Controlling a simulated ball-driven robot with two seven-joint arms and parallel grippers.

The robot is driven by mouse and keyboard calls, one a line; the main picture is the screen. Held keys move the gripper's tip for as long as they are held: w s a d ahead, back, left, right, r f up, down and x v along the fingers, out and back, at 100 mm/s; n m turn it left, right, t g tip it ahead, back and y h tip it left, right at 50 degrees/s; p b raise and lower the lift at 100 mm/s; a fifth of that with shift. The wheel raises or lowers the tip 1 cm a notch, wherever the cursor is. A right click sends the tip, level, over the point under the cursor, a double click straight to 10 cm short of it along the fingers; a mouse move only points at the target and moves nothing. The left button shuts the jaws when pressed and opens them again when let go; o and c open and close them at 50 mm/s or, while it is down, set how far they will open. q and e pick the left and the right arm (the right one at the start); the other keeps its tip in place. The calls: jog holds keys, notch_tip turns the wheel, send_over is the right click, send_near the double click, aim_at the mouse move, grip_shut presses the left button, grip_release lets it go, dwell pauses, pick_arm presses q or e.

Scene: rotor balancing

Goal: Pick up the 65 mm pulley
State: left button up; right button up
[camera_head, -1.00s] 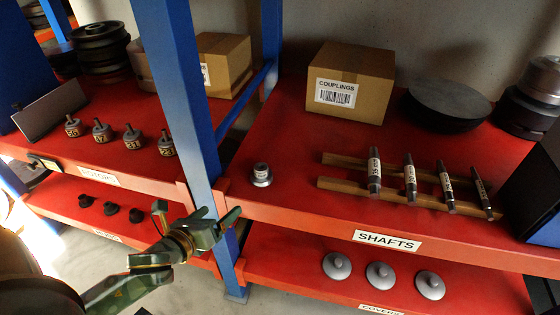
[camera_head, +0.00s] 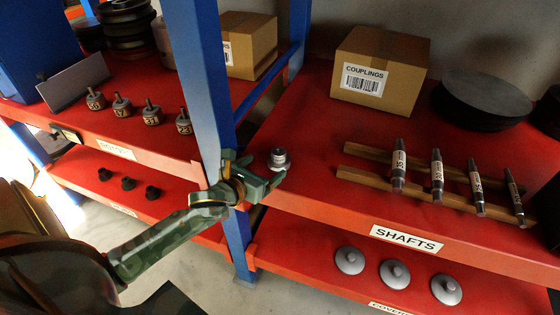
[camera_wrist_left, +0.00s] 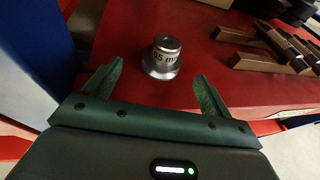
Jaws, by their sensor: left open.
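The 65 mm pulley (camera_head: 278,158) is a small grey stepped piece standing upright on the red shelf, near its front left corner by the blue post. In the left wrist view the pulley (camera_wrist_left: 162,57) shows a label reading "65 m", its end turned out of sight. My left gripper (camera_head: 262,178) is at the shelf's front edge, just in front of the pulley. In the left wrist view the open jaws (camera_wrist_left: 155,88) point at the pulley, which stands just beyond and between the fingertips, with nothing held. My right gripper is not in view.
A blue post (camera_head: 212,100) stands close left of my gripper. Several labelled shafts (camera_head: 437,175) lie on wooden rails (camera_head: 360,176) to the right. A COUPLINGS box (camera_head: 378,72) stands behind. Grey covers (camera_head: 394,273) lie on the lower shelf. Red shelf between pulley and box is clear.

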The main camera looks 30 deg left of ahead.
aim_at(275, 161)
pick_arm(q)
jog(key=x, duration=0.2)
jog(key=b+x, duration=0.2)
jog(key=x, duration=0.1)
jog(key=shift+w+d+f, duration=0.2)
jog(key=shift+w+d, duration=0.05)
jog(key=shift+s+r, duration=0.1)
jog(key=c, duration=1)
jog(key=shift+c, duration=1.3)
jog(key=shift+r, duration=0.1)
